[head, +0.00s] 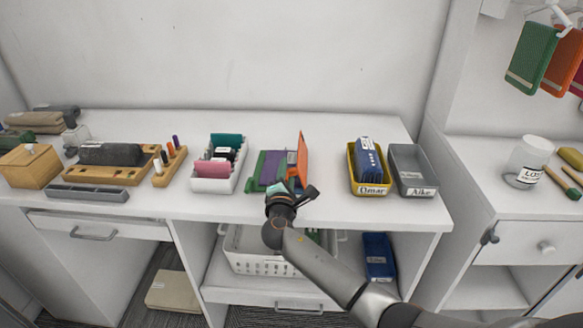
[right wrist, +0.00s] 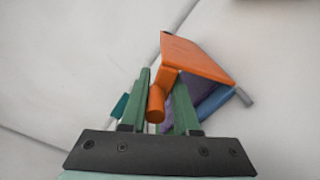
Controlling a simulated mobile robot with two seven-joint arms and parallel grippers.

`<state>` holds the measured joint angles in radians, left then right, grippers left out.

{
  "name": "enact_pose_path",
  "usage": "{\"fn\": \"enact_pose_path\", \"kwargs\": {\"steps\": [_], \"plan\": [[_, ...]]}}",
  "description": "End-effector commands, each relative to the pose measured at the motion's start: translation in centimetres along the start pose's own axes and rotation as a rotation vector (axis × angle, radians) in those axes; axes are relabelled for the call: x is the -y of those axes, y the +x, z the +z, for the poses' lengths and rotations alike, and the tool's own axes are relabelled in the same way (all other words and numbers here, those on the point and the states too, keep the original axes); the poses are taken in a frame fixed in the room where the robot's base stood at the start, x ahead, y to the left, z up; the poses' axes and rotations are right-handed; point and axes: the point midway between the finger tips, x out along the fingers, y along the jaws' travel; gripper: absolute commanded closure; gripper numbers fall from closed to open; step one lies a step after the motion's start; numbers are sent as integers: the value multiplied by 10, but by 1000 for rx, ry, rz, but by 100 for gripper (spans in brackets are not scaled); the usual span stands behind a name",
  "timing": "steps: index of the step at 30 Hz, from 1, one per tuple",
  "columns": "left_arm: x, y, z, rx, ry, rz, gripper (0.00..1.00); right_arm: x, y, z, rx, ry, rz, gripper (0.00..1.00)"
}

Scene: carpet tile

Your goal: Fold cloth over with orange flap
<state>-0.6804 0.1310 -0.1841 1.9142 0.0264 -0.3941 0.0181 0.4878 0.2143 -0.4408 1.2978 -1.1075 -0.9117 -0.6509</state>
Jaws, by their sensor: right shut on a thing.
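The folded cloth (head: 266,171), with green, purple and blue sections, lies on the white worktop. Its orange flap (head: 302,156) stands raised and tilted at the right side. In the right wrist view the orange flap (right wrist: 195,58) ends in a small orange cylinder (right wrist: 156,104) that sits between my green fingers. My right gripper (head: 291,186) is at the cloth's front edge, shut on this orange part. The wrist view also shows purple and blue parts (right wrist: 215,101) behind the fingers. My gripper hides part of the cloth's front. My left gripper is not in view.
A white bin (head: 221,181) with coloured items stands left of the cloth. Right are a yellow bin (head: 371,189) labelled Omar and a grey bin (head: 409,163) labelled Aike. A white basket (head: 262,265) is on the shelf below. Worktop behind the cloth is clear.

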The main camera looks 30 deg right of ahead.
Motion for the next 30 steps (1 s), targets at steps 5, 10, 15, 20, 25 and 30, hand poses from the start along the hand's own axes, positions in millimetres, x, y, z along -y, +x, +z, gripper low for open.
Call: {"fn": "enact_pose_path", "kwargs": {"steps": [5,10,15,20,25,30], "plan": [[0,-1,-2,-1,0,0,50,-10,1,-2,1,-41,19,100],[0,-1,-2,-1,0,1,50,-10,1,-4,0,-57,20,100],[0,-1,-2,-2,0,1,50,-10,1,-4,0,-58,21,100],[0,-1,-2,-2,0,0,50,-10,1,-5,-1,-57,21,100],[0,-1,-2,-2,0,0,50,-10,0,-5,-1,-56,20,54],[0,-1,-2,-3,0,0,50,-7,0,-5,-1,-57,15,50]]}}
